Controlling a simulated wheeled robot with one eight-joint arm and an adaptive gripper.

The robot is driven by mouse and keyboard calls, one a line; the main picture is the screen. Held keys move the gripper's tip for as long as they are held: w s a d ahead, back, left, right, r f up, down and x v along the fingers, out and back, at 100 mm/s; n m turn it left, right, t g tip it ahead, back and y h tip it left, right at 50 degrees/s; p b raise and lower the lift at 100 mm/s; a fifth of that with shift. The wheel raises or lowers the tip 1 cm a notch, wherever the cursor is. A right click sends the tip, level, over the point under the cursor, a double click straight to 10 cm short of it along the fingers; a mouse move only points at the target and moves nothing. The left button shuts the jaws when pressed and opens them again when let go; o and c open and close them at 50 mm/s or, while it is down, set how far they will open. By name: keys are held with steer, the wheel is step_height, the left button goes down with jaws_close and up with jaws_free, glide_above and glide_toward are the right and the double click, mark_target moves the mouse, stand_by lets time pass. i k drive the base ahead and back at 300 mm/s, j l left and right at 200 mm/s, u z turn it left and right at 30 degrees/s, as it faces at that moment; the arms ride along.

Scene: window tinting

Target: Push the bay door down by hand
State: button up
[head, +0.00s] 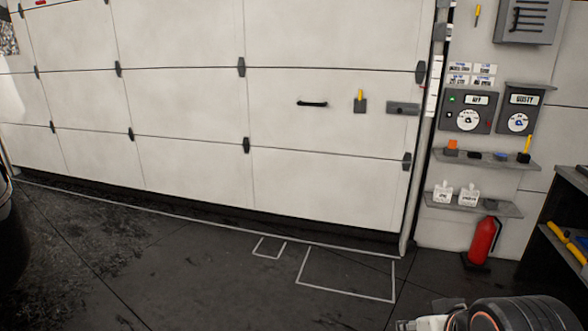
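The white sectional bay door (315,185) fills the left and middle of the head view. It hangs nearly all the way down, with a dark strip (290,228) along its lower edge; I cannot tell whether this is a seal or a gap. A black bar handle (312,103) sits on the door's right part. Right of it are a small grey holder with a yellow piece (360,101) and a grey latch plate (403,108). Part of my own arm shows at the bottom right, away from the door. My gripper's fingers are not in view.
Right of the door are control boxes (467,113), small shelves (474,205) with bottles, and a red fire extinguisher (482,241). A dark shelf rack (563,232) stands at the right edge. The floor (200,255) before the door is clear, with painted outlines.

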mark_target(238, 137)
steer(key=i+j, duration=0.2)
steer(key=i, duration=0.55)
steer(key=i+j+u, duration=0.1)
steer(key=i, duration=0.65)
steer(key=i+j, duration=0.2)
steer(key=i, duration=0.55)
